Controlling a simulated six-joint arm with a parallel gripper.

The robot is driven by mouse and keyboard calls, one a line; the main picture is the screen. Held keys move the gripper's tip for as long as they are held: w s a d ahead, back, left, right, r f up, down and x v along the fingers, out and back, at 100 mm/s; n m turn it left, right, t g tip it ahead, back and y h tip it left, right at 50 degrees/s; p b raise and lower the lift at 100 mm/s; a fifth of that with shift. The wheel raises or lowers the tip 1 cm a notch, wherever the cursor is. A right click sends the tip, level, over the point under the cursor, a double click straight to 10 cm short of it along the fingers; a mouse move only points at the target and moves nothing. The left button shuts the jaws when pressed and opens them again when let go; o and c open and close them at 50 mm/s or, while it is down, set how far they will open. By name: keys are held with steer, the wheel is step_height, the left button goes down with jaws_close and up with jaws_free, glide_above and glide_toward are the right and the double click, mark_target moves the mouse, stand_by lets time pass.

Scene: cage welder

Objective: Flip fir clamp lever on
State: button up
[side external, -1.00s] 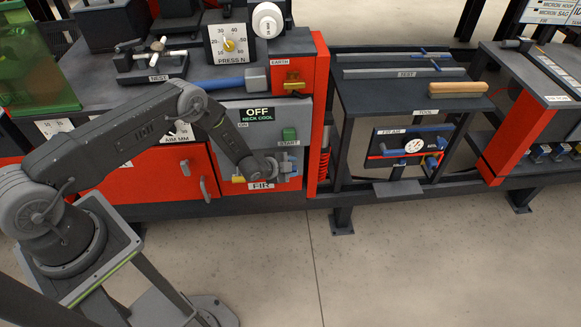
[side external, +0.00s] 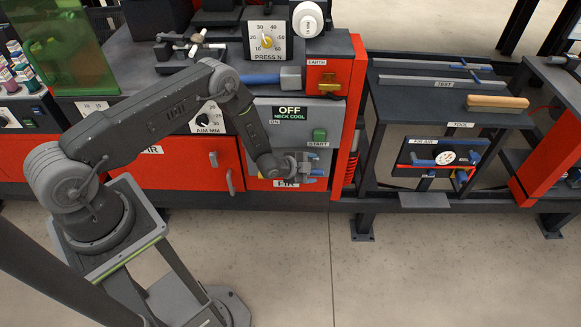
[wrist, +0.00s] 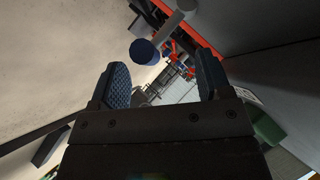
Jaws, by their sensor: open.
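My gripper (side external: 312,168) is directly above and in front of this label and hides most of the clamp there. In the wrist view my gripper (wrist: 163,82) is open, with nothing between its two dark fingers. Ahead of the fingers is a grey rod with a dark blue end (wrist: 144,52), apart from both fingertips. It may be the clamp lever, but I cannot tell for sure. The display (side external: 290,112) above reads OFF, NECK COOL.
A green START button (side external: 319,135) sits above my gripper. The yellow EARTH part (side external: 328,83) is on the red post to the upper right. A red door with a handle (side external: 229,181) lies left. The FIR AIR panel (side external: 437,158) is farther right. The floor in front is clear.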

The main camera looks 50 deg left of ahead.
mark_target(314, 172)
steer(key=v, duration=1)
steer(key=shift+s, duration=0.25)
steer(key=shift+c, duration=0.7)
steer(key=s+f+m+t, duration=0.1)
steer(key=d+f+m+t+y, duration=0.1)
steer(key=f, duration=0.1)
steer(key=s+d+f+t, duration=0.1)
steer(key=f, duration=0.1)
steer(key=shift+s+m+t+y, duration=0.4)
steer(key=shift+c, duration=1)
steer(key=x, duration=1.3)
steer(key=shift+w+a, duration=0.1)
steer(key=shift+w, duration=0.25)
